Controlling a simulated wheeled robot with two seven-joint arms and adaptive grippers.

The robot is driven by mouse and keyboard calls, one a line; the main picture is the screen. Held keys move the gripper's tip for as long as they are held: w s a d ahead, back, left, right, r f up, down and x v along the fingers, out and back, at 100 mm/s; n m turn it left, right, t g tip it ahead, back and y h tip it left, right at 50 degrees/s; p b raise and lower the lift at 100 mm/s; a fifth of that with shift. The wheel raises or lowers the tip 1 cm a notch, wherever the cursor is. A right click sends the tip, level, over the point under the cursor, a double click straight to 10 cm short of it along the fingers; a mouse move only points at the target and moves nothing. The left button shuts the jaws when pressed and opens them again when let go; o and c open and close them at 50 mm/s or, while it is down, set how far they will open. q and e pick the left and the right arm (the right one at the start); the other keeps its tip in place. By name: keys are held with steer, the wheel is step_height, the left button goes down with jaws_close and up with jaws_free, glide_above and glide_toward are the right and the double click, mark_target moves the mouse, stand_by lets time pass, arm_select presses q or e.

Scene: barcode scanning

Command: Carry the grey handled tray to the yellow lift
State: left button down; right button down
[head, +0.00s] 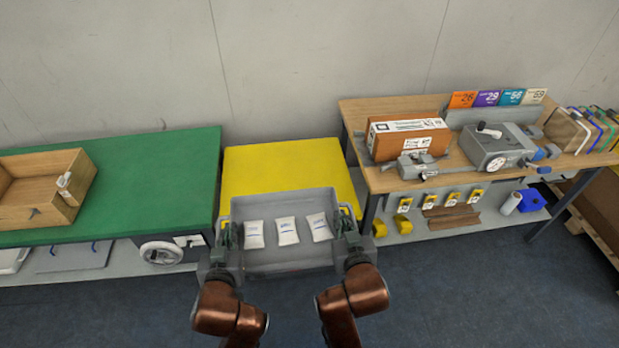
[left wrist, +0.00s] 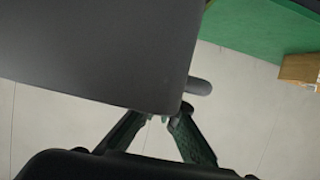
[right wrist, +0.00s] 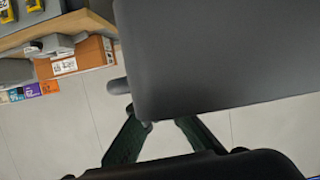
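The grey handled tray (head: 290,256) is at the near edge of the yellow lift (head: 285,165) in the head view and overlaps its front part. Whether it touches the lift cannot be seen. Three white packets (head: 287,231) lie in a row inside. My left gripper (head: 228,236) is at the tray's left side, and in the left wrist view its fingers (left wrist: 162,118) close on the handle next to the grey wall (left wrist: 95,50). My right gripper (head: 347,222) is at the right side, and in the right wrist view its fingers (right wrist: 148,123) close on the other handle.
A green-topped table (head: 150,185) with a wooden box (head: 85,187) stands left of the lift. A wooden workbench (head: 395,180) with an orange-brown carton (head: 405,140) and a grey machine (head: 495,150) stands to the right. Blue floor (head: 450,290) is open in front.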

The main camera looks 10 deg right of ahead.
steer(key=shift+s+d+m, duration=0.35)
steer(key=shift+d+m, duration=0.05)
steer(key=shift+m, duration=0.1)
steer(key=shift+f, duration=0.1)
